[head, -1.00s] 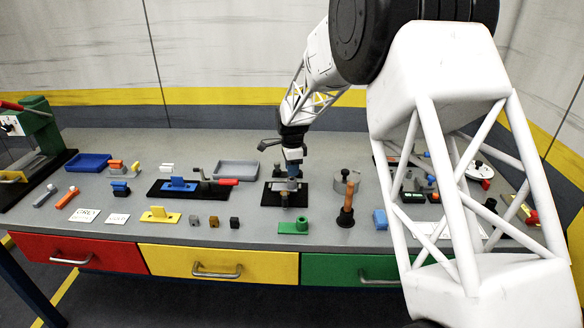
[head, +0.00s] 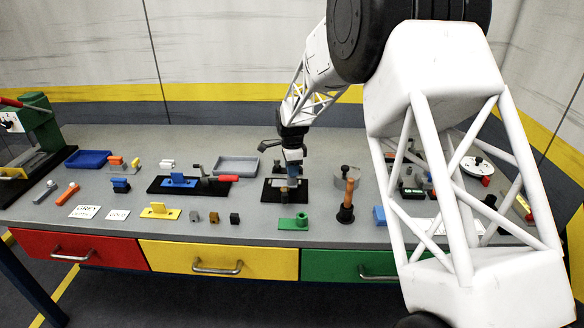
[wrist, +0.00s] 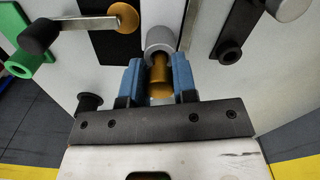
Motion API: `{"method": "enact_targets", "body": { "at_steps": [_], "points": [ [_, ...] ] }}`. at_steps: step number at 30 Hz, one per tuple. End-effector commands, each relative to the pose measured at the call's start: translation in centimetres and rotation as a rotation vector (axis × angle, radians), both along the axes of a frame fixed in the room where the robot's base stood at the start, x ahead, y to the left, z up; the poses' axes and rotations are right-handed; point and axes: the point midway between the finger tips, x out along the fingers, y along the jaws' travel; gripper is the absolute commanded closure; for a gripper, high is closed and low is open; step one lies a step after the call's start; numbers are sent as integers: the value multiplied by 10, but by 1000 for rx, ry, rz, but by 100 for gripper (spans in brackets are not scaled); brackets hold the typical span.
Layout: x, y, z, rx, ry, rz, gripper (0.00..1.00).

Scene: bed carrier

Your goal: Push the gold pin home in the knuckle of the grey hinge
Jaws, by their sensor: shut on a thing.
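The gold pin (wrist: 160,82) is between the blue fingers of my gripper (wrist: 160,85) in the wrist view, shut on its wide end. Its narrower part points at the grey hinge's round knuckle (wrist: 160,40), straight beyond the fingertips. The pin appears to meet the knuckle, but how deep it sits cannot be told. In the head view my gripper (head: 292,172) is low over the black base plate (head: 270,196) mid-bench. The pin and knuckle are too small and covered there to make out.
A green bracket (head: 293,223) stands in front of the plate. An orange-handled tool (head: 347,200) stands to its right, and a lever with a red grip (head: 226,178) to its left. A grey tray (head: 236,166) lies behind. My own arm covers the right of the bench.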

Motion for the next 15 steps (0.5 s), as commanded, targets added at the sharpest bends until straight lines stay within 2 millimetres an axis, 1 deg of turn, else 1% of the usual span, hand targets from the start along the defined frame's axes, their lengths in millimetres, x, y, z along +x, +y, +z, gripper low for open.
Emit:
{"method": "enact_targets", "body": {
  "at_steps": [15],
  "points": [
    [0,0,-7,0,-1,0,99]
  ]
}}
